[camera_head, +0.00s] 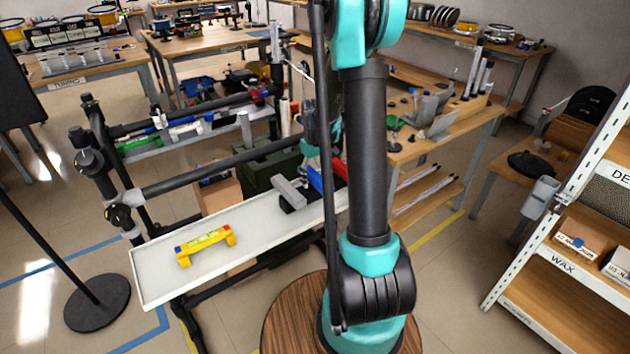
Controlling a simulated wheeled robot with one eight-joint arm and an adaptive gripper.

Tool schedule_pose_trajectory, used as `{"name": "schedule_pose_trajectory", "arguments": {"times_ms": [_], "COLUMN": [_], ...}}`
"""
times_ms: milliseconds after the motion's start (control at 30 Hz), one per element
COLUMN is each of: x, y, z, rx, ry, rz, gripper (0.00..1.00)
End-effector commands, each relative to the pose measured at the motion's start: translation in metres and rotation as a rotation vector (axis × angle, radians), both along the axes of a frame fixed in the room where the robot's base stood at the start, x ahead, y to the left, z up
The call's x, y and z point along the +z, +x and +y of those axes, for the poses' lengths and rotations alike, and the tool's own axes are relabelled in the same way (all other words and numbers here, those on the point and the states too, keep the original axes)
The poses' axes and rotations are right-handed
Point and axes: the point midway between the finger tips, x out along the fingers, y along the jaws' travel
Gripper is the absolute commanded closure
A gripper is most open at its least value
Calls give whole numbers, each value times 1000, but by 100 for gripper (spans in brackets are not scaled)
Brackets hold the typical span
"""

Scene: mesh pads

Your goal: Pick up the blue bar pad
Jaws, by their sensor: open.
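A blue bar pad (314,179) lies near the far right end of the long white tray (160,286). Only part of it shows, because my arm crosses in front of it. A red bar (340,170) is just right of it, also partly hidden, and a grey bar (289,192) with dark ends is to its left. My gripper (312,150) shows only in part behind my arm's dark link. It appears above the far end of the tray, over the blue pad, with its jaws open. Its fingertips are too small and covered to see clearly, and I see nothing held.
Black rails (205,173) run along the tray's left side. A wooden bench (440,135) stands behind right, and a labelled shelf (560,255) at right.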

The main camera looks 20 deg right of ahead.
Motion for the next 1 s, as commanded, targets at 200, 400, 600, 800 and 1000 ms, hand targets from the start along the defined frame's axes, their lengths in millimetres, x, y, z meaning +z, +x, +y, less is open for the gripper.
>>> {"name": "schedule_pose_trajectory", "arguments": {"times_ms": [200,400,600,800,1000], "x": [-3,-5,-5,-4,-4], "y": [0,0,0,0,0], "z": [0,0,0,0,0], "rx": [0,0,0,0,0], "ry": [0,0,0,0,0], "rz": [0,0,0,0,0], "gripper": [38,38,38,60,85]}}
